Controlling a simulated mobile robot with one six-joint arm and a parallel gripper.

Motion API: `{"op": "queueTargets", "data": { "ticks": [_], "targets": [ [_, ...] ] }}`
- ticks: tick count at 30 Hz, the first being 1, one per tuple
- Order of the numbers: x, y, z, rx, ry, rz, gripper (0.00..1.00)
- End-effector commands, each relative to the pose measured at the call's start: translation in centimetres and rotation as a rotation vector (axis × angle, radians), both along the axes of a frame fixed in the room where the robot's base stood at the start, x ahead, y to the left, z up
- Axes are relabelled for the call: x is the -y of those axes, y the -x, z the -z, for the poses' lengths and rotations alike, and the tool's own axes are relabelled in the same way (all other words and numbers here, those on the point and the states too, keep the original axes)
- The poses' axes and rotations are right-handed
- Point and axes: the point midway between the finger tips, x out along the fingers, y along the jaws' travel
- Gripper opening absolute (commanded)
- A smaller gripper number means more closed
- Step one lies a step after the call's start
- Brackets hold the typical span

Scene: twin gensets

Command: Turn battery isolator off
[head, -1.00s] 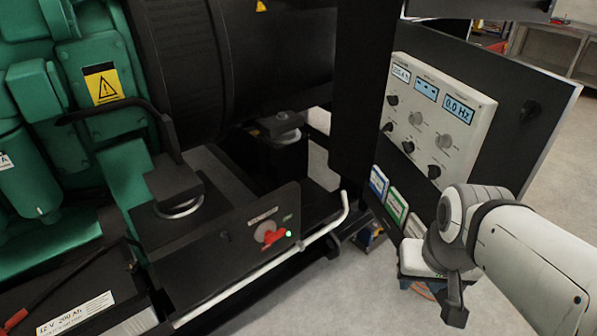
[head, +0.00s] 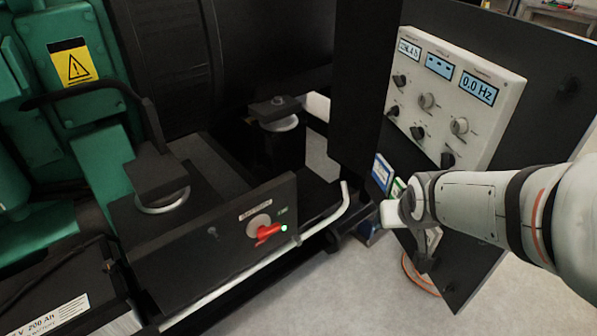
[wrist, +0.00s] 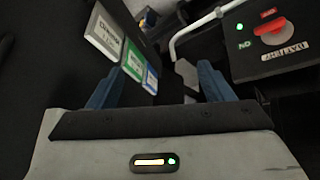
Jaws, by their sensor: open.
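The battery isolator is a red handle (head: 268,231) on a round grey base, on a dark plate (head: 180,262) low on the genset frame. A green light glows beside it. In the wrist view the red handle (wrist: 269,29) shows upside down at the upper right, with a battery label beside it. My gripper (wrist: 160,85) is open and empty, its two blue fingers apart. The handle lies outside the fingers, beyond the right one. In the head view my gripper's fingers cannot be made out; the wrist is right of the isolator, clear of it.
A pale bent rail (head: 305,238) runs in front of the isolator plate. A control panel (head: 455,95) with knobs and displays stands above my arm at right. Coloured labels (wrist: 132,62) hang below it. A battery (head: 65,300) sits at lower left. Floor is open below my arm.

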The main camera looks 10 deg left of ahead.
Motion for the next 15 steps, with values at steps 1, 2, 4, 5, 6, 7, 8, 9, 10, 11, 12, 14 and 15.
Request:
{"op": "queueTargets", "data": {
  "ticks": [1, 2, 4, 5, 6, 7, 8, 9, 10, 11, 12, 14, 15],
  "targets": [
    [-1.3, -2.2, 3.6, 0.048, 0.002, -0.048, 0.78],
    [-2.1, -3.5, 4.7, 0.087, 0.000, -0.077, 0.81],
    [-4.3, -6.2, 7.4, 0.175, -0.015, -0.147, 0.86],
    [-5.2, -7.3, 8.5, 0.215, -0.021, -0.174, 0.89],
    [-6.6, -8.6, 10.0, 0.266, -0.033, -0.214, 0.92],
    [-7.7, -9.4, 11.1, 0.303, -0.046, -0.244, 0.94],
    [-8.8, -10.2, 12.3, 0.339, -0.061, -0.275, 0.97],
    [-10.4, -11.0, 13.8, 0.387, -0.083, -0.317, 1.00],
    [-11.6, -11.5, 15.0, 0.422, -0.103, -0.347, 1.00],
    [-12.9, -11.9, 16.1, 0.458, -0.125, -0.379, 1.00],
    [-14.5, -12.4, 17.7, 0.504, -0.157, -0.418, 1.00],
    [-16.9, -12.6, 19.9, 0.570, -0.210, -0.476, 1.00],
    [-18.5, -12.6, 21.4, 0.610, -0.249, -0.512, 1.00]
  ]
}}
